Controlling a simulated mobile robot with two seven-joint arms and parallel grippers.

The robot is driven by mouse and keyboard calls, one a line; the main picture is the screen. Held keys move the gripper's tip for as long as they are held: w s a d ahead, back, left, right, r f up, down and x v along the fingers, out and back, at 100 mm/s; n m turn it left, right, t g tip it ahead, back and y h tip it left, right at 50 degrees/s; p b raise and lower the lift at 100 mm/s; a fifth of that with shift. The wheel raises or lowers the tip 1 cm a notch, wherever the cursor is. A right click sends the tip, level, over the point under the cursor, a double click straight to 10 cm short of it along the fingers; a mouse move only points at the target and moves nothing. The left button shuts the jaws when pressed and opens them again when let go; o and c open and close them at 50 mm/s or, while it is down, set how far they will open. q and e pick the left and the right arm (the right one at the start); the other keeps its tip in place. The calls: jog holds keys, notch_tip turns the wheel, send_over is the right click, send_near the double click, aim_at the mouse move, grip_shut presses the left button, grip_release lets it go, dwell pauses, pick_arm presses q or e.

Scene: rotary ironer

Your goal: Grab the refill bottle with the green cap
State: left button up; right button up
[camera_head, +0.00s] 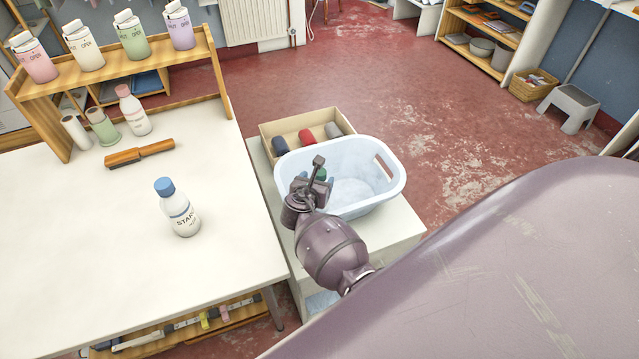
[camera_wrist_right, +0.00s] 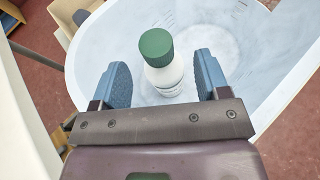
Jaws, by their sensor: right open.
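The refill bottle with the green cap stands inside the light blue basket (camera_head: 378,205). In the right wrist view the green cap (camera_wrist_right: 156,46) and white body (camera_wrist_right: 165,78) show between the fingers. My left gripper is not in view.
The basket sits on a low white stand (camera_head: 385,243) beside a box of rolls (camera_head: 290,128). A blue-capped bottle (camera_head: 178,208), a wooden brush (camera_head: 140,153) and a pink-capped bottle (camera_head: 133,112) are on the white table (camera_head: 90,250). A large mauve surface (camera_head: 500,270) fills the lower right.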

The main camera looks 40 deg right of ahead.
aim_at(318, 178)
jog(key=x, duration=0.2)
jog(key=b+x, duration=0.1)
jog(key=x, duration=0.1)
jog(key=shift+w+f, duration=0.15)
jog(key=shift+f, duration=0.2)
jog(key=shift+w+d, duration=0.2)
jog(key=c, duration=1.3)
